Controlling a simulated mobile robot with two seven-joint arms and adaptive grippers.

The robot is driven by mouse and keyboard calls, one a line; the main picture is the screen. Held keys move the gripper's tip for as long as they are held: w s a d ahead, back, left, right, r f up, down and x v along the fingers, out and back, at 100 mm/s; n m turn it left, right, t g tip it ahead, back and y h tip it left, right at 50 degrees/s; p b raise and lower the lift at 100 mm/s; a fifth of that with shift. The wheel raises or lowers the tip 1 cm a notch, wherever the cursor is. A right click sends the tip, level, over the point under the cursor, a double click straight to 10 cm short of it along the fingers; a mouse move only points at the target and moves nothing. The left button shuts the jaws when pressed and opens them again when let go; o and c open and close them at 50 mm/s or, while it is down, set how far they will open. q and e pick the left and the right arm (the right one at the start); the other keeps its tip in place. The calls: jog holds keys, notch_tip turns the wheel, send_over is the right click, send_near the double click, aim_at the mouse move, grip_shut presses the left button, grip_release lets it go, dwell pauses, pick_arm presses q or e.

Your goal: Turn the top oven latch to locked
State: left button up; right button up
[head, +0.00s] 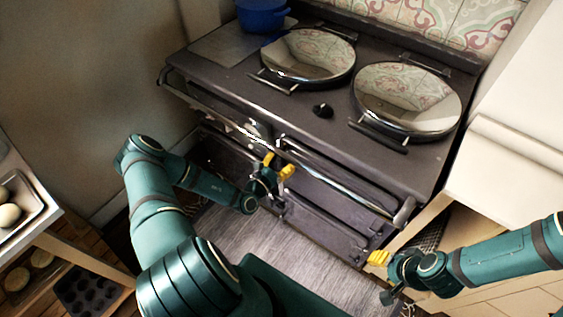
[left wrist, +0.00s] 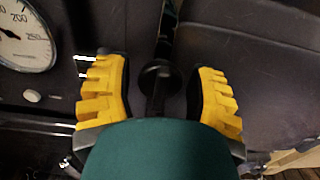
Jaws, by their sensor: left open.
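The dark range cooker (head: 300,125) stands against the wall with its oven doors facing me. My left gripper (head: 278,168) is open at the cooker's front, near the upper doors, and hides the latch in the head view. In the left wrist view, a dark latch with a round knob (left wrist: 159,77) lies between the two yellow fingers of the left gripper (left wrist: 163,95), with a gap on each side. I cannot tell whether the latch is locked. My right gripper (head: 379,259) is away from the latch, low by the cooker's right corner; its jaw opening is unclear.
A metal rail (head: 335,178) runs along the cooker's front above the doors. A round temperature gauge (left wrist: 25,38) is left of the latch in the left wrist view. Two chrome hob lids (head: 408,97) and a blue pot (head: 262,14) are on top. Wooden counters flank both sides.

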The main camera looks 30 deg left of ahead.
pick_arm(q)
grip_shut()
jog(key=shift+n, duration=0.3)
jog(key=n+p, duration=0.1)
jog(key=n, duration=0.1)
jog(key=shift+n+p, duration=0.3)
jog(key=shift+n, duration=0.1)
jog(key=n+p, duration=0.1)
jog(key=n, duration=0.3)
jog(key=shift+n, duration=0.3)
jog(key=n, duration=0.4)
jog(key=shift+d, duration=0.1)
jog(key=n, duration=0.5)
jog(key=shift+r+n, duration=0.1)
jog(key=shift+n, duration=0.3)
